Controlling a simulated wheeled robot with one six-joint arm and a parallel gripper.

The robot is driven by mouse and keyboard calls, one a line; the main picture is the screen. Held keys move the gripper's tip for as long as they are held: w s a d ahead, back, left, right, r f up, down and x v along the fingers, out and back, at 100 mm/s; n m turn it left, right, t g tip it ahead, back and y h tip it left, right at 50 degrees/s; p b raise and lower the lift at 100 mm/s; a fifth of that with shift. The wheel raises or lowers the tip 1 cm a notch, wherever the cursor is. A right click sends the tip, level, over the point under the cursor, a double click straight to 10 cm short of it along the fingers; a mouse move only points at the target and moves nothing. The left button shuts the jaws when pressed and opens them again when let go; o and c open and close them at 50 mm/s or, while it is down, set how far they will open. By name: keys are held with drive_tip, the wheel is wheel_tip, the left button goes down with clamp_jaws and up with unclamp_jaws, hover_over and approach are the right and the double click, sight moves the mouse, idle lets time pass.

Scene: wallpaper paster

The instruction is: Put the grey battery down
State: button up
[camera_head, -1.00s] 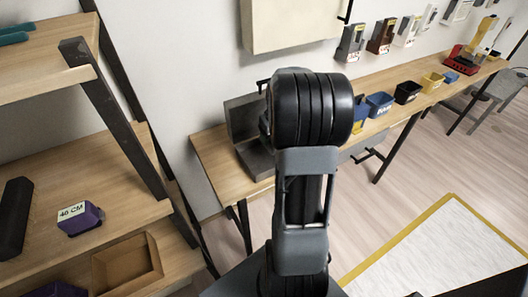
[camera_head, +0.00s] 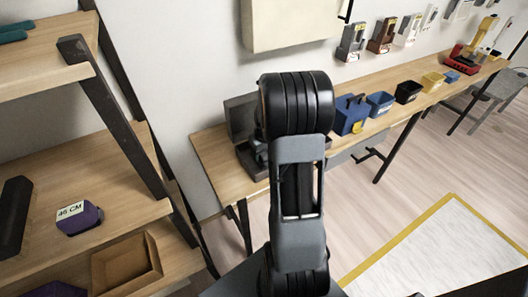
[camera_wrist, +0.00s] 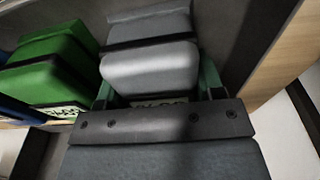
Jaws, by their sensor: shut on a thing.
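The grey battery (camera_wrist: 150,68), a rounded block with a dark band, is at the top middle of the wrist view. My gripper (camera_wrist: 157,86) is shut on it, with a green finger at each side. A green battery (camera_wrist: 45,66) stands just left of it, and a strip of blue shows at the left edge. The batteries seem to be in a dark grey holder or case; I cannot tell whether the grey one rests on its floor. In the head view my arm hides the gripper and the battery, in front of an open grey case (camera_head: 241,112) on the long table.
The long wooden table (camera_head: 212,160) also bears a blue box (camera_head: 351,115), a blue bin (camera_head: 380,103), a black bin (camera_head: 408,91) and a yellow bin (camera_head: 433,82). A shelf rack with a purple object (camera_head: 80,217) and a brown tray (camera_head: 127,262) stands at the left.

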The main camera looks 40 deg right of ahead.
drive_tip(key=o, duration=1.3)
drive_tip(key=r, duration=0.4)
drive_tip(key=s+r, duration=0.1)
drive_tip(key=r, duration=0.3)
drive_tip(key=a+r+p, duration=0.1)
drive_tip(key=r, duration=0.3)
drive_tip(key=shift+s, duration=0.25)
drive_tip(key=shift+n+t, duration=0.8)
drive_tip(key=shift+t, duration=0.1)
drive_tip(key=s+a, duration=0.3)
drive_tip(key=a, duration=0.3)
drive_tip(key=s+a+r, duration=0.1)
drive_tip(key=s+a, duration=0.3)
drive_tip(key=a, duration=0.3)
drive_tip(key=s+a+r, duration=0.1)
drive_tip(key=s+a, duration=0.3)
drive_tip(key=a, duration=0.2)
drive_tip(key=shift+a+r, duration=0.15)
drive_tip(key=shift+a, duration=0.15)
drive_tip(key=shift+r+p, duration=2.5)
drive_tip(key=shift+r, duration=0.5)
